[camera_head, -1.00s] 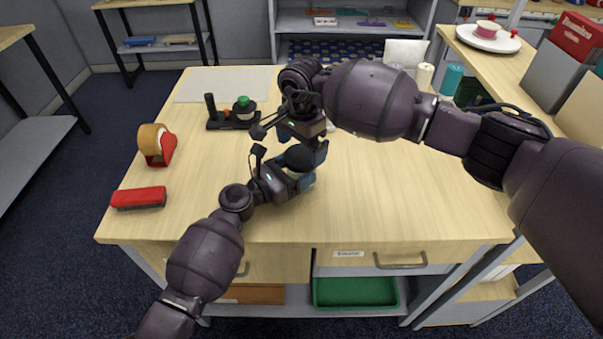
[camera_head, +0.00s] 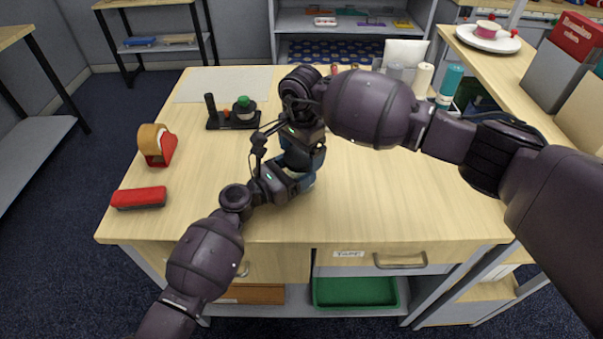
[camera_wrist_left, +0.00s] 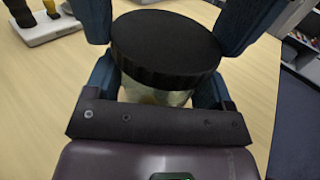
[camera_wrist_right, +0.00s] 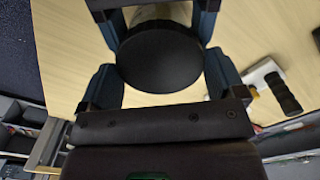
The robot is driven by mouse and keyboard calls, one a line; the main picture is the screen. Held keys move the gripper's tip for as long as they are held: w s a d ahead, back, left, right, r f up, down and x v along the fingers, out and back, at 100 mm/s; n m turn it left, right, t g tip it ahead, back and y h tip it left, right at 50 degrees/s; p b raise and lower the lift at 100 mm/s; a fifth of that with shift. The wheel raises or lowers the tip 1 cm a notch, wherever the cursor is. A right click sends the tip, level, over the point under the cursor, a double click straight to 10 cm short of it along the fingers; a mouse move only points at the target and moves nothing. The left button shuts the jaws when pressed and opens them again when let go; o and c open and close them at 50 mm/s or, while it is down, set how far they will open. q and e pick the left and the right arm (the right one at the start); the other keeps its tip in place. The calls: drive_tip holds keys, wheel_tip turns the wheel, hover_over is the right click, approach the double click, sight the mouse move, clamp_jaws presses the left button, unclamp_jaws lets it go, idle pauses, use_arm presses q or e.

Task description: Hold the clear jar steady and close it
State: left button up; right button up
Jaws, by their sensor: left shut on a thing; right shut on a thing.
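The clear jar (camera_wrist_left: 155,97) stands between the fingers of my left gripper (camera_head: 301,182), which is shut on it; only a strip of its wall shows in the left wrist view. A round black lid (camera_wrist_left: 165,42) sits over the jar's mouth, with no clear gap visible between them. My right gripper (camera_head: 308,155) is above the left one, its blue fingers on either side of the lid. The lid also fills the middle of the right wrist view (camera_wrist_right: 158,60), where the right gripper is shut on it. My arms hide the jar in the head view. Whether the thread is engaged I cannot tell.
A black stand with a green-topped item (camera_head: 243,110) is at the back left. A tape dispenser (camera_head: 155,145) and a red stapler-like block (camera_head: 139,198) lie on the left. Bottles (camera_head: 450,85) stand at the back right. The front and right of the table (camera_head: 400,205) are clear.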

drive_tip(key=m, duration=0.4)
drive_tip(key=shift+m, duration=0.4)
drive_tip(key=m, duration=0.5)
drive_tip(key=o, duration=0.8)
drive_tip(key=shift+c, duration=0.2)
drive_tip(key=shift+r, duration=2.25)
